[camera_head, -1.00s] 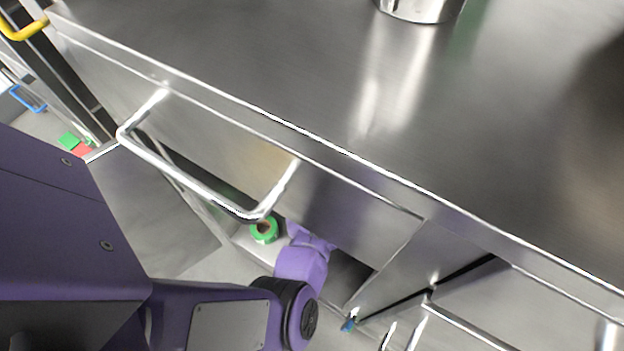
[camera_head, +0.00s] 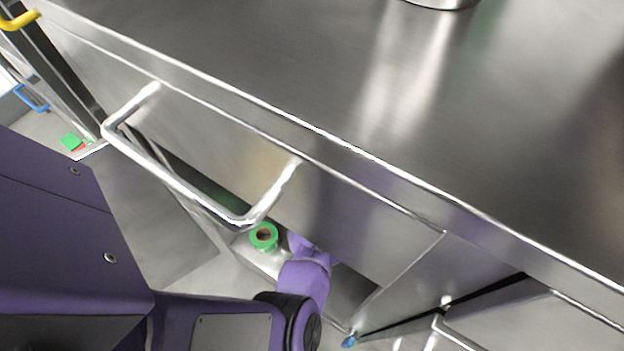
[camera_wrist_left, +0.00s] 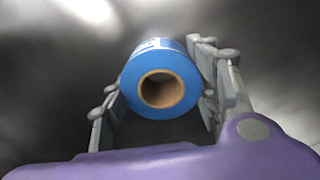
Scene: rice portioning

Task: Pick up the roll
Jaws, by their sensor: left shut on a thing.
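A blue roll (camera_wrist_left: 160,82) with a brown cardboard core shows end-on in the left wrist view. My left gripper (camera_wrist_left: 160,100) is shut on it, with one finger on each side. In the head view my left arm reaches down below the counter edge, and the fingers and the blue roll are hidden there. A green roll (camera_head: 264,237) with a brown core sits in the opening below the handle, beside my left wrist. My right gripper is not in view.
The steel counter (camera_head: 330,80) overhangs my left arm. A metal bar handle (camera_head: 180,180) juts out from its front, close to the green roll. A metal pot (camera_head: 440,3) stands at the top edge. A small blue item (camera_head: 349,341) is near the lower cabinets.

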